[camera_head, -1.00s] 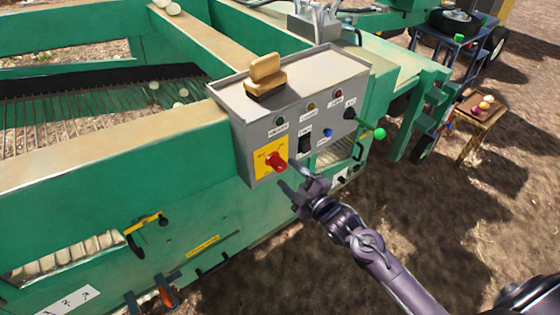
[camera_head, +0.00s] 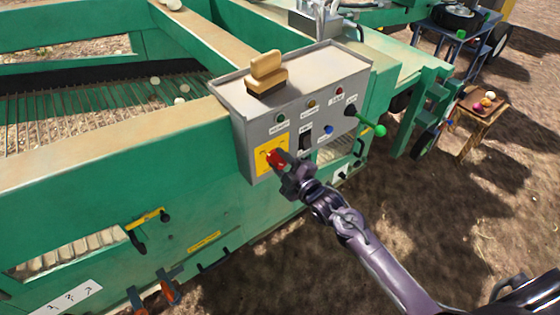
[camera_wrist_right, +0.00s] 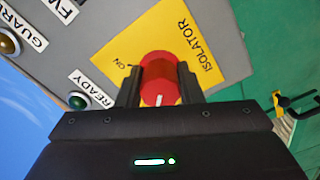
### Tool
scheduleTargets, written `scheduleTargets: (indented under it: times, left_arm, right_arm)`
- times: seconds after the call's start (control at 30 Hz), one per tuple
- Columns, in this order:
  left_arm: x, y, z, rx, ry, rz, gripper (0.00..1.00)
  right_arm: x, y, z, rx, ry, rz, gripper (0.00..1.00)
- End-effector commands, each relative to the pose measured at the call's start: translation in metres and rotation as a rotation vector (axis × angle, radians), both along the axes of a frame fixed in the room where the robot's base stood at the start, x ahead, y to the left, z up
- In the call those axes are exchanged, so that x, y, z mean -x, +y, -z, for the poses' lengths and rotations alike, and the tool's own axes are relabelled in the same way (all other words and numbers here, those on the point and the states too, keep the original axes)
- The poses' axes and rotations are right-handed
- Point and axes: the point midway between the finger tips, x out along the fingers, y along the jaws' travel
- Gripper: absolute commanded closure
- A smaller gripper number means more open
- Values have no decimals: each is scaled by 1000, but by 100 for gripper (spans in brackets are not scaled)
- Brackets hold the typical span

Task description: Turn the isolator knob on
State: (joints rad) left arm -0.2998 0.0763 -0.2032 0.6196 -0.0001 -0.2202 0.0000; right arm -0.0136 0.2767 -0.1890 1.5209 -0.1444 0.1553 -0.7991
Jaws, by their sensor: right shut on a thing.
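The red isolator knob (camera_head: 273,157) sits on a yellow plate (camera_head: 265,168) at the lower left of the grey control box (camera_head: 303,112). My right gripper (camera_head: 285,168) is at the knob in the head view and hides part of it. In the right wrist view, the two dark fingers of my right gripper (camera_wrist_right: 157,88) are shut on the red knob (camera_wrist_right: 158,70), one on each side. The yellow plate (camera_wrist_right: 203,60) there reads ISOLATOR and ON. A white mark shows on the knob, away from the ON label. My left gripper is not in view.
A green lever ball (camera_head: 380,130) sticks out at the box's right side. A tan brush-like block (camera_head: 266,75) stands on the box. Green machine beams lie left and below. A small wooden table (camera_head: 484,112) stands at right. Bare ground lies between.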

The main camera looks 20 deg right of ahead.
Motion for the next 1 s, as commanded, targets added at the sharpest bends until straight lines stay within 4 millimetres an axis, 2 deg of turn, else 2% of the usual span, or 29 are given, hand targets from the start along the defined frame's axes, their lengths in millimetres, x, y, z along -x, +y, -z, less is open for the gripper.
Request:
scheduleTargets:
  times: [0.27,0.47,1.0]
  left_arm:
    - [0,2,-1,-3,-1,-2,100]
    - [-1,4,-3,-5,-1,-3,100]
    - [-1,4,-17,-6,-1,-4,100]
  right_arm:
    - [0,0,0,-17,7,0,89]
    - [0,1,0,-91,33,-1,89]
    - [0,2,0,-535,195,-1,89]
